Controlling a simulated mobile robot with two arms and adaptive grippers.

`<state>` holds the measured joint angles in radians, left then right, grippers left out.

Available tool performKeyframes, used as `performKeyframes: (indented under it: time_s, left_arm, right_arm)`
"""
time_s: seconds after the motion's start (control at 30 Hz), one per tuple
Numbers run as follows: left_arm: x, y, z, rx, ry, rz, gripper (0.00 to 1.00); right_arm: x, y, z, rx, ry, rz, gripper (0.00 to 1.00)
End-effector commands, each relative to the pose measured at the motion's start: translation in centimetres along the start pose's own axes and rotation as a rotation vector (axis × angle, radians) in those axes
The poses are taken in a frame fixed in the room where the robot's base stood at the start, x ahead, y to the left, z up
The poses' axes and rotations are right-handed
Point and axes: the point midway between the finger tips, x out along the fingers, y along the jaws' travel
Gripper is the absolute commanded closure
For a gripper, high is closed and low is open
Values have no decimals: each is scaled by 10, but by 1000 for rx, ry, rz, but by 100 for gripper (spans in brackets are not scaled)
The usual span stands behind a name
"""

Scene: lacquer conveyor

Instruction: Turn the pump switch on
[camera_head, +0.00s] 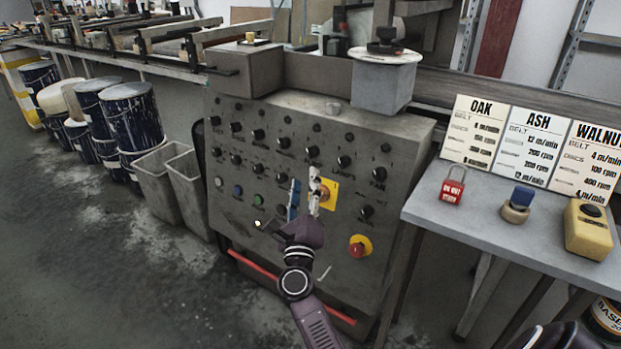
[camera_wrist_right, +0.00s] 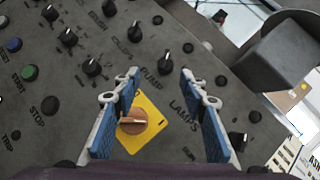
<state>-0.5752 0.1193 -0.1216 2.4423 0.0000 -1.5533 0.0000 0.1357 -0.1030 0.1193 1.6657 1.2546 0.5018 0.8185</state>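The pump switch is a small black rotary knob (camera_wrist_right: 164,62) above the PUMP label on the grey control panel; it also shows in the head view (camera_head: 313,151). Its pointer setting is hard to read. My right gripper (camera_head: 304,188) is open in front of the panel. In the right wrist view its blue-padded fingers (camera_wrist_right: 160,90) are spread, with nothing between them. The pump switch appears just beyond the fingertips, between their lines, and I see no contact. The right finger covers part of the panel near the LAMPS label.
A copper-coloured knob on a yellow plate (camera_wrist_right: 133,121) lies low between the fingers. Several similar black knobs surround the pump switch. A red emergency button (camera_head: 358,248) sits lower right. A side table (camera_head: 470,226) holds a red padlock (camera_head: 452,188) and speed cards.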

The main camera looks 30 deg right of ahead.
Motion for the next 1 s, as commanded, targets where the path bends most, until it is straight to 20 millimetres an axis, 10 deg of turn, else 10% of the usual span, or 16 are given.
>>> performKeyframes:
  time_s: [0.6,1.0]
  left_arm:
    - [-3,0,2,0,6,-1,39]
    - [-3,0,2,0,6,-1,39]
  right_arm:
    - [73,-11,-3,55,13,-27,61]
    - [80,-11,-3,54,13,-26,63]
